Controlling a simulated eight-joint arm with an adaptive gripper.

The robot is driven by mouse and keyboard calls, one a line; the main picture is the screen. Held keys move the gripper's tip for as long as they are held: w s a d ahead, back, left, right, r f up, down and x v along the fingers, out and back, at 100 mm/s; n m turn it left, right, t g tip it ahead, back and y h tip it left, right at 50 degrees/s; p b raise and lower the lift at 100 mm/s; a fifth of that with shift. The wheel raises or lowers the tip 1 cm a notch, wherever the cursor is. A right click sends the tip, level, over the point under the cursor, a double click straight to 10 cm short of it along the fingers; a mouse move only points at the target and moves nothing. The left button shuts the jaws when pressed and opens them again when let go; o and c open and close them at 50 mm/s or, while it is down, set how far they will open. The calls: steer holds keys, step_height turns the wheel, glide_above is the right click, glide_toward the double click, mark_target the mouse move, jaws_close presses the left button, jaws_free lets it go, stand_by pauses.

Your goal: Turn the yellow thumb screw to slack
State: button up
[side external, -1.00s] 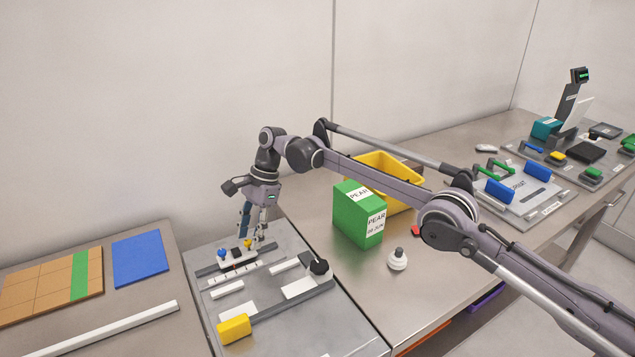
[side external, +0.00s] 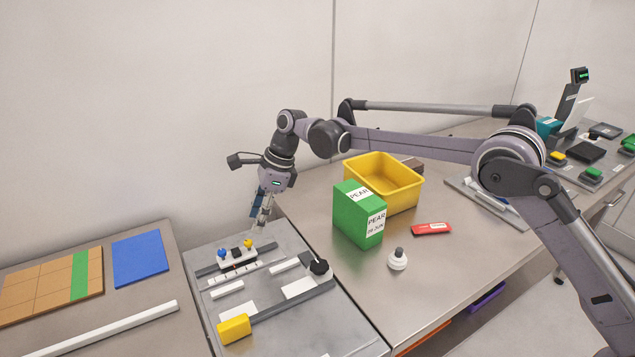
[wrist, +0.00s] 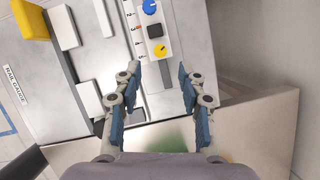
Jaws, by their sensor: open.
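The yellow thumb screw (side external: 248,243) sits at the right end of a small white carriage (side external: 238,258) on the grey rail fixture. In the wrist view the yellow thumb screw (wrist: 160,50) shows as a round knob with a dark mark, just beyond my fingertips. A black block (side external: 237,252) and a blue knob (side external: 221,253) share the carriage. My gripper (side external: 262,225) is above and slightly right of the screw, tilted, and touches nothing that I can see. In the wrist view my gripper (wrist: 157,73) is open and empty, its fingers spread to either side below the screw.
The metal fixture plate (side external: 300,245) carries white blocks, a black knob (side external: 319,267) and a yellow block (side external: 234,328). To the right stand a green PEAR box (side external: 352,222), a yellow bin (side external: 383,180), a white knobbed piece (side external: 398,261) and a red item (side external: 431,229).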

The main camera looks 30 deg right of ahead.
steer(key=s+d+r+n+t+h, duration=0.2)
steer(key=s+d+r+n+t, duration=0.1)
steer(key=s+d+r+n, duration=0.7)
steer(key=shift+s+d+r+n, duration=0.3)
steer(key=shift+s+d+r, duration=1.9)
steer(key=shift+d, duration=1.3)
steer(key=shift+s+a+f, duration=0.1)
steer(key=shift+s+f, duration=0.05)
steer(key=shift+f, duration=0.1)
steer(key=n+h, duration=0.1)
steer(key=n, duration=1.3)
glide_toward(248, 242)
steer(key=x, duration=0.7)
steer(key=shift+f, duration=0.3)
